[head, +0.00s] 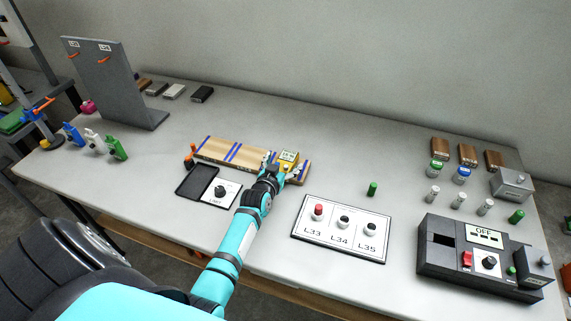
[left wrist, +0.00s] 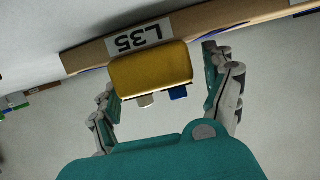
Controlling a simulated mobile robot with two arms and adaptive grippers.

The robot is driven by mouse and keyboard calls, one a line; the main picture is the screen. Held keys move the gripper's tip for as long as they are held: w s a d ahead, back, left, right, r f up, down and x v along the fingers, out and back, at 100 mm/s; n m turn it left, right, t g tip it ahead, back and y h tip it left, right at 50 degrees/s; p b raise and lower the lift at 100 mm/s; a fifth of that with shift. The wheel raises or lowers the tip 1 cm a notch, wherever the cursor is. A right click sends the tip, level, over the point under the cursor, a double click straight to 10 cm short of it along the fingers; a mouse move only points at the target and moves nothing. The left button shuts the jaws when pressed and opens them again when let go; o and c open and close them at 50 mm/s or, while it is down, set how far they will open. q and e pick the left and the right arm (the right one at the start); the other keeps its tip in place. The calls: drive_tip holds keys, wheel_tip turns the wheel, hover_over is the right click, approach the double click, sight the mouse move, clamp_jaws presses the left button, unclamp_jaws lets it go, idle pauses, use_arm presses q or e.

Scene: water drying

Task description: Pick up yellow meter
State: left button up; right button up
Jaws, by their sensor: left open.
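The yellow meter (head: 288,157) sits at the right end of the wooden board with blue stripes (head: 232,152), at the middle of the table. In the left wrist view the yellow meter (left wrist: 150,66) shows as a yellow block with a pale and a blue plug on its near side. My left gripper (head: 274,172) is right at the meter. In the left wrist view the fingers of my left gripper (left wrist: 160,76) are apart, one to each side of the meter; I cannot tell whether they touch it. My right gripper is not in view.
A wooden strip labelled L35 (left wrist: 135,38) lies just behind the meter. A black tray (head: 196,180) and a dial card (head: 222,192) lie left of my arm. A button panel (head: 342,243) and a dark control box (head: 470,268) stand to the right.

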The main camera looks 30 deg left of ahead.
use_arm(q)
drive_tip(key=shift+c, duration=0.3)
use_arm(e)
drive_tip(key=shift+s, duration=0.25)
use_arm(q)
drive_tip(key=shift+w, duration=0.1)
drive_tip(key=c, duration=1.4)
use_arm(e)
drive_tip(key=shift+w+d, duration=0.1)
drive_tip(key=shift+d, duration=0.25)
use_arm(q)
drive_tip(key=shift+r, duration=0.2)
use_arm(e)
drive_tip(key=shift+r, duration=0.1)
